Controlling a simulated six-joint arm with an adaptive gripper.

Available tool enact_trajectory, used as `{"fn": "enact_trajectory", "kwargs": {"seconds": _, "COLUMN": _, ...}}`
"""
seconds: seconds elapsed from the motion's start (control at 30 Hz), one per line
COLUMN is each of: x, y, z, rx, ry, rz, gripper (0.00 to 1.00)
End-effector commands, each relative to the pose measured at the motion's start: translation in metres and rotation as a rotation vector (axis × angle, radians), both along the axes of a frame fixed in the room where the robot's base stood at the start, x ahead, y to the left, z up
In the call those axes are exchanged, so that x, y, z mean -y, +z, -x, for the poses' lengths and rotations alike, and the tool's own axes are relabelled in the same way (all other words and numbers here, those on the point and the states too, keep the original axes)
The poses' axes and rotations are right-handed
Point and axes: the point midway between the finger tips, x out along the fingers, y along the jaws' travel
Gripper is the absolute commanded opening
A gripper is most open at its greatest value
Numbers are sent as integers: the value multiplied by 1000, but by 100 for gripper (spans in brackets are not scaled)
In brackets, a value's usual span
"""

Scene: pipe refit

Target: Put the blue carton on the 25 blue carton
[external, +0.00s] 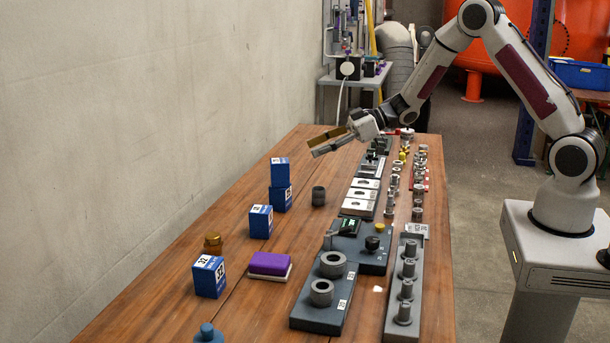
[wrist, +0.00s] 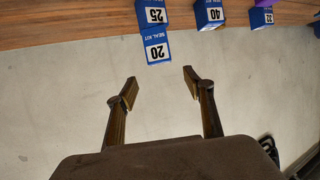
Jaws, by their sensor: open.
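A blue carton labelled 20 (external: 280,171) sits on top of the blue 25 carton (external: 281,198) near the wall side of the wooden table, looking upright and slightly offset. In the wrist view the 20 carton (wrist: 156,49) touches the 25 carton (wrist: 151,14), both labels upside down. My gripper (external: 313,143) is open and empty, up and to the right of the stack in the external view. In the wrist view its two fingers (wrist: 160,84) are spread apart with nothing between them, and the 20 carton is clear of them.
Other blue cartons, 40 (external: 260,222) and 32 (external: 208,276), stand nearer the camera. A grey cylinder (external: 318,195) stands right of the stack. The wall runs along the left.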

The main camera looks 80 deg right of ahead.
Motion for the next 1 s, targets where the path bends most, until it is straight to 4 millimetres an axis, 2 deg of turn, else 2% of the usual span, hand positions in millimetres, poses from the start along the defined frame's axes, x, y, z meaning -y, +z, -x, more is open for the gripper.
{"fn": "enact_trajectory", "kwargs": {"seconds": 0.27, "x": 0, "y": 0, "z": 0, "rx": 0, "ry": -1, "rz": 0, "gripper": 52}}
{"fn": "enact_trajectory", "kwargs": {"seconds": 0.47, "x": 1, "y": 9, "z": -1, "rx": 1, "ry": -22, "rz": 22, "gripper": 52}}
{"fn": "enact_trajectory", "kwargs": {"seconds": 0.77, "x": 6, "y": 54, "z": 0, "rx": -7, "ry": -128, "rz": 129, "gripper": 52}}
{"fn": "enact_trajectory", "kwargs": {"seconds": 1.0, "x": 10, "y": 95, "z": 17, "rx": -33, "ry": -242, "rz": 212, "gripper": 52}}
